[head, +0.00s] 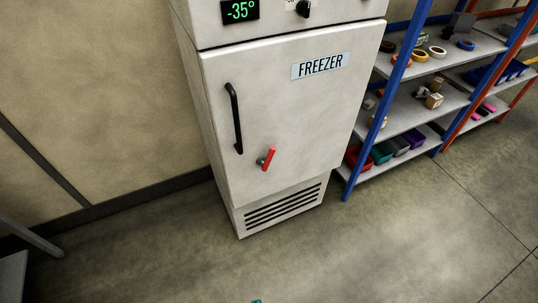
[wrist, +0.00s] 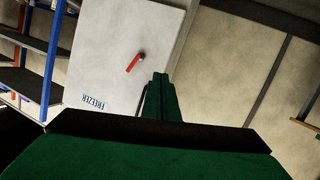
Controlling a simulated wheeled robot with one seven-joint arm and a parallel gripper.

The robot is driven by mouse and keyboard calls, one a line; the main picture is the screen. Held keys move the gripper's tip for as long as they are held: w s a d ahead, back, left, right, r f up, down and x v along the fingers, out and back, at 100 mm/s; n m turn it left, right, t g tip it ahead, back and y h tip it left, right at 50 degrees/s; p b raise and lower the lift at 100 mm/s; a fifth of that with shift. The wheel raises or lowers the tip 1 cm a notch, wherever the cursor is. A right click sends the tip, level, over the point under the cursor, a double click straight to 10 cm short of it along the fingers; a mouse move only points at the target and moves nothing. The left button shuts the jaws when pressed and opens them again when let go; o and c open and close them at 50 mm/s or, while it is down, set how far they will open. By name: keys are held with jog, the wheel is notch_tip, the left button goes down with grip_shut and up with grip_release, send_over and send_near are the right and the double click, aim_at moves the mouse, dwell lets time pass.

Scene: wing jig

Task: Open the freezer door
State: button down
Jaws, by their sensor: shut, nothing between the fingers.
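The freezer door (head: 300,120) is a pale panel labelled FREEZER and looks closed. A black vertical handle (head: 234,118) is on its left side. A red latch lever (head: 268,158) on a grey mount sits low and right of the handle, tilted slightly from upright. In the wrist view the freezer door (wrist: 110,45) appears upside down, with the red lever (wrist: 134,64) in front of the fingers. My gripper (wrist: 163,78) is shut and empty, apart from lever and handle. Its green fingers partly hide the black handle (wrist: 141,101) in that view.
A blue-framed shelf (head: 405,62) with tape rolls, boxes and coloured bins stands close at the freezer's right. A vent grille (head: 283,205) is below the door. The floor (head: 180,250) in front of the freezer is clear. A plain wall (head: 100,90) lies to the left.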

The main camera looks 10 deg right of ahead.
jog(key=w+f+n, duration=0.4)
jog(key=w+f, duration=0.1)
jog(key=w, duration=0.4)
jog(key=n+t+h, duration=0.2)
jog(key=n+h, duration=0.3)
jog(key=h, duration=0.2)
send_near(267, 143)
jog(key=x, duration=0.4)
jog(key=shift+w+d, duration=0.2)
jog(key=shift+w, duration=0.15)
